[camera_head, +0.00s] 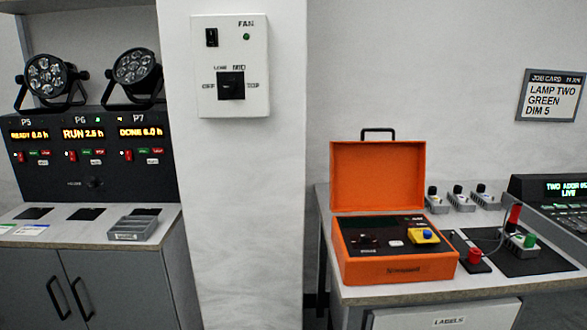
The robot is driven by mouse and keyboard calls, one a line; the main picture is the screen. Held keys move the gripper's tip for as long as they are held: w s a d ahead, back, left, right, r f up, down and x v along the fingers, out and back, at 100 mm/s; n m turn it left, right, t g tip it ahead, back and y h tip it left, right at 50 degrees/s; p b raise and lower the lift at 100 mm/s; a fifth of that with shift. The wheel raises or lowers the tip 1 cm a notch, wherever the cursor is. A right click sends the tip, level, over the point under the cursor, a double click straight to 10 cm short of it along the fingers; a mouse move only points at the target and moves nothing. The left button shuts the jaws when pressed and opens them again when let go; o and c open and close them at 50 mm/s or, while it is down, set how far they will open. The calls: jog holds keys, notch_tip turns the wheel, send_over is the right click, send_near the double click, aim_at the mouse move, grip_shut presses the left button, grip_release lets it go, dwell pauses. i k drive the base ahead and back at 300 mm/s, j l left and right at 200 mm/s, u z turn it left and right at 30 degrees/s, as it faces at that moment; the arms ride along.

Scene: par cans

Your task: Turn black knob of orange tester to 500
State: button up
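The orange tester (401,268) is a case standing on the right-hand bench with its lid (377,177) raised. Its dark top panel holds a black knob (367,241) at the left. The knob's scale marks and its present setting are too small to read. A small white button (396,243) sits right of the knob, and a yellow block with a blue button (424,236) sits at the right of the panel. My gripper is not in view.
A red-capped post (474,257) and a wired grey block with red and green parts (522,241) stand right of the tester. A lighting console (560,205) is beyond. A wall column (250,220) with a FAN switch panel (230,66) separates this bench from the left cabinet (100,282).

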aim_at(364, 238)
jog(key=i+l+z, duration=0.1)
jog(key=i+z, duration=0.35)
jog(key=i, duration=0.7)
